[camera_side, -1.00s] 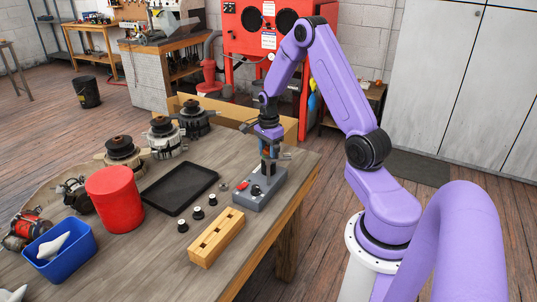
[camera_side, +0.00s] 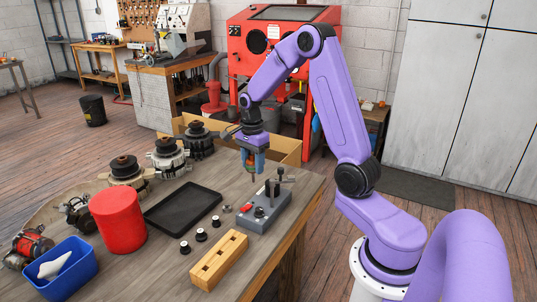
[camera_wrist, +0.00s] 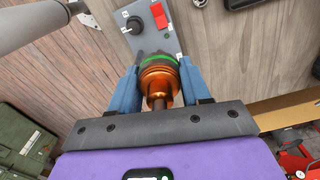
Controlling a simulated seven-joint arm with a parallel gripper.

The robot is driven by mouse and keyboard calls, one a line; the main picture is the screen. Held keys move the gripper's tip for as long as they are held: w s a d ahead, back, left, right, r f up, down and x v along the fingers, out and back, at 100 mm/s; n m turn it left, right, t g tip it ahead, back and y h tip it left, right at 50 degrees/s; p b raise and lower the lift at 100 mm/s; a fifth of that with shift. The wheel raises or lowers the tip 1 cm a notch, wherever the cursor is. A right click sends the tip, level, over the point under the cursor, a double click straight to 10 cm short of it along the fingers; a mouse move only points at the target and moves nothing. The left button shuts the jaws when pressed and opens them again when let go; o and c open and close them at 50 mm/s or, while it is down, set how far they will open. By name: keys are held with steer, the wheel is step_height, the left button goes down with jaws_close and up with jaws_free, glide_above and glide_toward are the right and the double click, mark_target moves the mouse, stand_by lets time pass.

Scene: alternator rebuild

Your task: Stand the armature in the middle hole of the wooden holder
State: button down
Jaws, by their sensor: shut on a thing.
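My gripper (camera_side: 252,161) is shut on the armature (camera_side: 251,159), which hangs upright above the table at the left of the grey tester box. In the wrist view the armature (camera_wrist: 158,82) shows copper windings and a green band between the blue fingers (camera_wrist: 157,80). Its far end is hidden there. The wooden holder (camera_side: 219,261) is a light block with a row of holes at the table's front. It stands nearer the side camera than my gripper, and the gripper is well apart from it. I see nothing standing in its holes.
The grey box (camera_side: 264,212) with a red switch, a knob and an upright clamp stands between gripper and holder. Several small black-topped parts (camera_side: 201,235) stand left of the holder. A black tray (camera_side: 183,208), red canister (camera_side: 118,220), blue bin (camera_side: 62,274) and several alternators (camera_side: 167,158) lie further left.

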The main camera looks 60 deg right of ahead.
steer(key=s+a+f+n, duration=0.2)
steer(key=a+n, duration=0.1)
steer(key=a, duration=0.8)
steer(key=s+a+f+n, duration=0.1)
steer(key=a+n, duration=0.1)
steer(key=a, duration=1)
steer(key=shift+d+f, duration=0.15)
steer(key=shift+f, duration=1.05)
steer(key=shift+d+f, duration=0.1)
steer(key=shift+f, duration=1.05)
steer(key=shift+f, duration=2.8)
stand_by(0.5)
